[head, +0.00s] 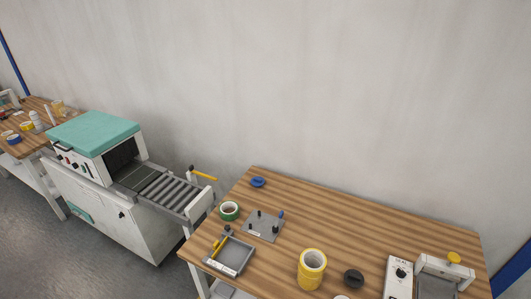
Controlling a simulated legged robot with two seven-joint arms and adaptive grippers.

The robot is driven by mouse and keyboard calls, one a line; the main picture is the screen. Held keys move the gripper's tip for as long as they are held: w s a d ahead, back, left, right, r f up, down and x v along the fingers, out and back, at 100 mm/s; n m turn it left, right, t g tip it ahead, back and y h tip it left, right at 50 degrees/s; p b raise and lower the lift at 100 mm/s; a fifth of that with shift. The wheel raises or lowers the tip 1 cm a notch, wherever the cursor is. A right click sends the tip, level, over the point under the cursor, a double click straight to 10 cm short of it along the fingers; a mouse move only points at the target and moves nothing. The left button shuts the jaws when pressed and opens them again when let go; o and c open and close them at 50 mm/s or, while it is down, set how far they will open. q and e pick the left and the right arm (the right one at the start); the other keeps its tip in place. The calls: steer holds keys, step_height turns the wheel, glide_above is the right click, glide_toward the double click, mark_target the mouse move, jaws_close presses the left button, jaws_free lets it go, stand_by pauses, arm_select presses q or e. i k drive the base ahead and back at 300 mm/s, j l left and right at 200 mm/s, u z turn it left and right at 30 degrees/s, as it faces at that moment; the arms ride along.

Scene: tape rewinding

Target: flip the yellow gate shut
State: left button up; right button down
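A yellow bar (205,173), which looks like the gate, is fixed at a dark hinge-like end by the far side of the roller conveyor (172,193). It sticks out to the right, roughly in line with the conveyor's far side, and does not lie across the rollers' open end. A smaller yellow piece (219,241) stands at the left of a grey tray (235,256) on the wooden table; I cannot tell what it is. Neither of my grippers shows in the head view.
The conveyor leaves a white machine with a teal top (95,130). A narrow gap separates conveyor and table.

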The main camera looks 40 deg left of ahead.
mark_target(191, 167)
steer(key=u, duration=1.9)
steer(key=i+j+z, duration=0.1)
steer(key=z, duration=0.8)
steer(key=i+j+z, duration=0.1)
steer(key=j+z, duration=0.4)
steer(key=j, duration=0.5)
steer(key=j+z, duration=0.5)
steer(key=j, duration=0.5)
steer(key=k+j, duration=0.1)
steer(key=j, duration=0.4)
steer(key=k+j, duration=0.1)
steer(key=j, duration=0.4)
